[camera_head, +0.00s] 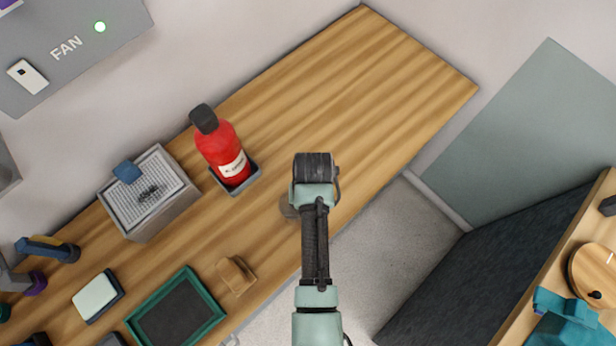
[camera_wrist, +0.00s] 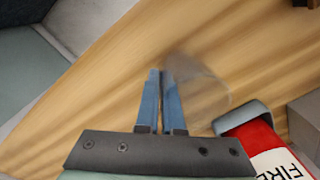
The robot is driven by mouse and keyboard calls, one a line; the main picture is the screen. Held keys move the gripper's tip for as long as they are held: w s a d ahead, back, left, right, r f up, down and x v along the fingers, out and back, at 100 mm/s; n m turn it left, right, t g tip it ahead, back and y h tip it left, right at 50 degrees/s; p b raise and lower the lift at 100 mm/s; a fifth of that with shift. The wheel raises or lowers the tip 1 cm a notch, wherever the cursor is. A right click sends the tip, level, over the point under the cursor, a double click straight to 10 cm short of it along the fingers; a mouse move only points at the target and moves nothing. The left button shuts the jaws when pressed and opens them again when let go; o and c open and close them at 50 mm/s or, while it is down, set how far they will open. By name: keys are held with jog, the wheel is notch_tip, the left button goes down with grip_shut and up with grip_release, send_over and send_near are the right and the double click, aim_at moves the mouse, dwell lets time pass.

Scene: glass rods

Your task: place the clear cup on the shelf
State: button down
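The clear cup (camera_wrist: 208,82) is see-through and faint in the wrist view, just right of my fingertips. In the head view a greyish, see-through patch (camera_head: 287,207) shows beside my gripper (camera_head: 315,190), partly hidden by it. My gripper's blue fingers (camera_wrist: 160,75) are nearly together in the wrist view, with the cup's near wall appearing pinched between their tips. The long wooden surface (camera_head: 370,75) lies beneath them. I cannot tell whether the cup touches it. No separate shelf can be told apart with certainty.
A red fire extinguisher bottle (camera_head: 222,150) stands in a grey holder left of my gripper. A grey box (camera_head: 160,218), a green-rimmed tray (camera_head: 213,290) and a small wooden holder (camera_head: 236,274) are further left and nearer. The upper right stretch of wood is bare.

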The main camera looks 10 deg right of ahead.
jog(key=c, duration=1.1)
grip_release()
jog(key=shift+f, duration=0.1)
jog(key=shift+o, duration=0.2)
